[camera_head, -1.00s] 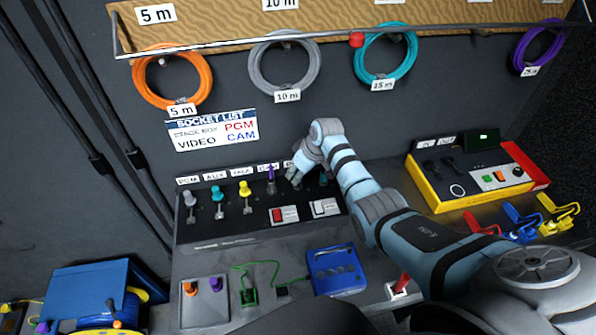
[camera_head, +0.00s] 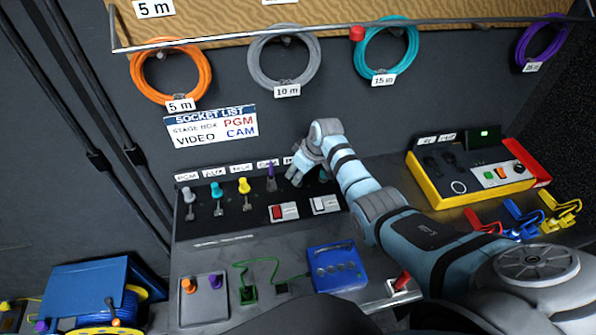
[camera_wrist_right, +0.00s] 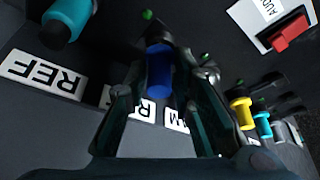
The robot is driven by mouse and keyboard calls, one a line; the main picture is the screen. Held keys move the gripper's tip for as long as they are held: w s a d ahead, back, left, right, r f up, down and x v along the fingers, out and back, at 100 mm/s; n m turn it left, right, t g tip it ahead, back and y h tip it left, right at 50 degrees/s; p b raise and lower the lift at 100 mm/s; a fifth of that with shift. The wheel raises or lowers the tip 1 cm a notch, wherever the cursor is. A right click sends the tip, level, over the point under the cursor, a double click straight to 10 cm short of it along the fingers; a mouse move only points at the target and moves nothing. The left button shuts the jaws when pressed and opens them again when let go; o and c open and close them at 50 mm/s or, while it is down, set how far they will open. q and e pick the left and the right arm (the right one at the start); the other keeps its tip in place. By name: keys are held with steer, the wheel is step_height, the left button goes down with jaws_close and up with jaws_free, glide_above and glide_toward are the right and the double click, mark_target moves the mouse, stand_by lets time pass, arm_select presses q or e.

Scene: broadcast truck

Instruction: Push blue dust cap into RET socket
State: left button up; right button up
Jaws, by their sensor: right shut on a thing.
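The blue dust cap (camera_wrist_right: 158,70) is between the fingers of my right gripper (camera_wrist_right: 163,95) in the right wrist view. The gripper is shut on it. The cap's far end meets a dark part of the panel; I cannot tell how deep it sits in a socket. A partly hidden label starting with R (camera_wrist_right: 145,108) lies beneath the fingers. In the head view my right gripper (camera_head: 297,177) is at the right part of the socket row and hides the cap and the sockets there. My left gripper is not in view.
A teal cap (camera_wrist_right: 68,22) is near the REF label (camera_wrist_right: 42,74). A red switch (camera_head: 283,212) is just in front. A yellow case (camera_head: 470,190) stands to the right.

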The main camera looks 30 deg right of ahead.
steer(key=shift+f, duration=0.4)
steer(key=o, duration=0.9)
steer(key=shift+r, duration=0.1)
steer(key=v, duration=1.2)
